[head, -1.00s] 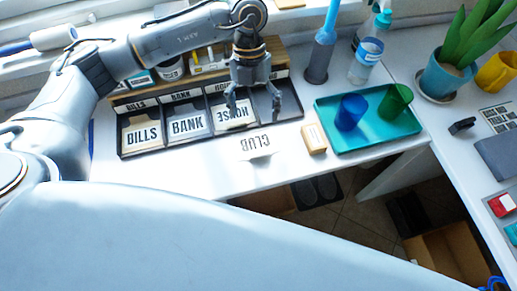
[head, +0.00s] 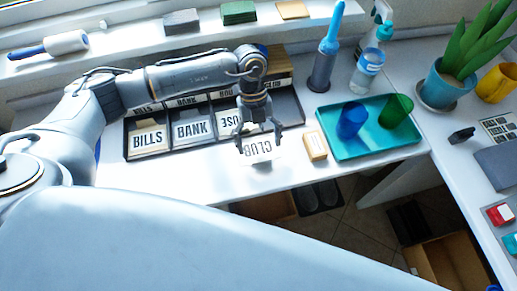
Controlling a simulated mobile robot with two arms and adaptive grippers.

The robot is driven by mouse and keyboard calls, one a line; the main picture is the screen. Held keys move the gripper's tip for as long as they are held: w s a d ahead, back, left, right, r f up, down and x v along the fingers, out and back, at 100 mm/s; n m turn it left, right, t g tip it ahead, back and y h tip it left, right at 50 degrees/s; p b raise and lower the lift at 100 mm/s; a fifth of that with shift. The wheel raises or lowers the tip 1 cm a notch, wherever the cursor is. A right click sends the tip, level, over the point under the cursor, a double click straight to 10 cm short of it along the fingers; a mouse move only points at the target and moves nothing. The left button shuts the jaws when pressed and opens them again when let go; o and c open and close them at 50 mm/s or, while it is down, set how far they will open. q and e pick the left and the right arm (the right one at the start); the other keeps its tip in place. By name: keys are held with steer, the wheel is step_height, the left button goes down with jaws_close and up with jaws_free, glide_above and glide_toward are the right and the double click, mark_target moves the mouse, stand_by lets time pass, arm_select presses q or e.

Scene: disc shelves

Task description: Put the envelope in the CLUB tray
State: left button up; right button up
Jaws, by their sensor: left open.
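The envelope (head: 262,158), white and marked CLUB upside down, lies on the white desk in front of the tray row. My left gripper (head: 259,142) is open, its fingers pointing down over the envelope and hiding part of it. I cannot tell whether they touch it. The CLUB tray (head: 290,108) is the rightmost dark compartment and looks empty where it shows. My left wrist hides some of it and of its label. My right gripper is not in view.
The other compartments hold envelopes marked BILLS (head: 148,140), BANK (head: 190,130) and HOUSE (head: 229,121). Right of the envelope stand a small tan box (head: 316,146) and a teal tray (head: 372,148) with a blue cup and a green cup. The desk's front edge is close.

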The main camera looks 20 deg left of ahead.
mark_target(261, 155)
arm_select(q)
steer(key=x, duration=0.4)
steer(key=shift+s+d+f+p, duration=0.1)
steer(key=shift+d+f+p, duration=0.1)
steer(key=shift+p, duration=0.15)
steer(key=shift+c, duration=0.4)
steer(key=c, duration=0.8)
steer(key=shift+r, duration=0.1)
steer(key=shift+c, duration=0.2)
